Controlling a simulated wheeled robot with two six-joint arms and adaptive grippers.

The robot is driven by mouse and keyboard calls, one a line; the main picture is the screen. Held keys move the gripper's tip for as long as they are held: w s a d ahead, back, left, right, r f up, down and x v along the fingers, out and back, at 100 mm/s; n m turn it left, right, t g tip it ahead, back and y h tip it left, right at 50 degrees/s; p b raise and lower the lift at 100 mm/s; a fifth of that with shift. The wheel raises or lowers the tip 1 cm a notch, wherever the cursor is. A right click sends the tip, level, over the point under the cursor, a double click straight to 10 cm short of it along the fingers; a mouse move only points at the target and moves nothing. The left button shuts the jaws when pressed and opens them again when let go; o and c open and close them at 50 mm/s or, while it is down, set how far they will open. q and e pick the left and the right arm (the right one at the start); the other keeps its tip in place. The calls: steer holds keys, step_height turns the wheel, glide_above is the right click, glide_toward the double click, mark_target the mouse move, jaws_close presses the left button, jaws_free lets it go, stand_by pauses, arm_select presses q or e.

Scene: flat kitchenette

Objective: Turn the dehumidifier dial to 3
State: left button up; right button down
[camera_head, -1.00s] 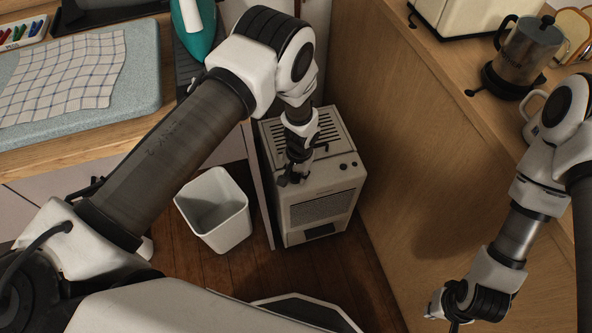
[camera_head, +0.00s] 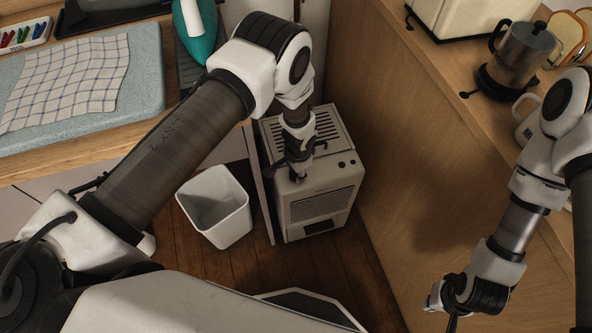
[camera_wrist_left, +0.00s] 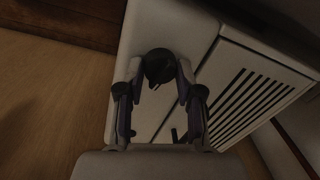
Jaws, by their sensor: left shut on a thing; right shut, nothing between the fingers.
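The dehumidifier (camera_head: 327,205) is a pale box with a slotted top and a front grille, standing on the floor between a panel and a wooden cabinet. My left gripper (camera_head: 294,172) points down at its top front edge. In the left wrist view, my left gripper (camera_wrist_left: 160,76) has its two fingers on either side of a round black dial (camera_wrist_left: 158,64) and is shut on it. The dial's number marks cannot be read, and the fingers hide the dial in the head view. My right gripper (camera_head: 449,305) is shut and empty, low at the right, away from the dehumidifier.
A white bin (camera_head: 214,207) stands on the floor to the left. The wooden cabinet side (camera_head: 400,140) rises close on the right. A moka pot (camera_head: 524,50) stands on its counter.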

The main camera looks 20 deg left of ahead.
arm_select(q)
steer(key=o, duration=1.2)
steer(key=shift+c, duration=0.2)
step_height(320, 180, up, 12)
steer(key=shift+s+d, duration=0.25)
steer(key=shift+d, duration=0.15)
